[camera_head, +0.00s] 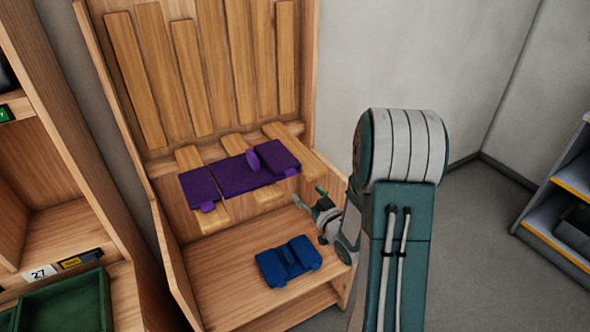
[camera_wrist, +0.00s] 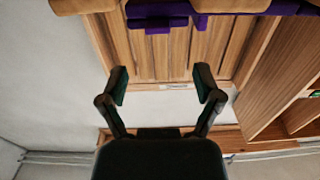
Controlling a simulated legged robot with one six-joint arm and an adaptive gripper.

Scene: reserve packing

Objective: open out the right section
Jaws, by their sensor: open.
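A purple sectioned piece (camera_head: 232,175) lies across the wooden slats of the rack. Its left section (camera_head: 201,189) lies flat past a seam. Its right section (camera_head: 280,158) looks thicker, and a purple tab (camera_head: 253,161) stands up at that section's inner edge. I cannot tell how its layers lie. My gripper (camera_head: 308,197) is open and empty, in front of and below the right section, apart from it. In the wrist view, my open gripper's fingers (camera_wrist: 162,84) have nothing between them, and part of the purple piece (camera_wrist: 160,14) shows at the top edge.
A blue folded piece (camera_head: 287,261) lies on the wooden shelf below. Upright slats (camera_head: 190,70) form the rack's back. A wooden cabinet with a green tray (camera_head: 75,305) stands at left. A grey shelf unit (camera_head: 565,210) stands at far right, with clear floor before it.

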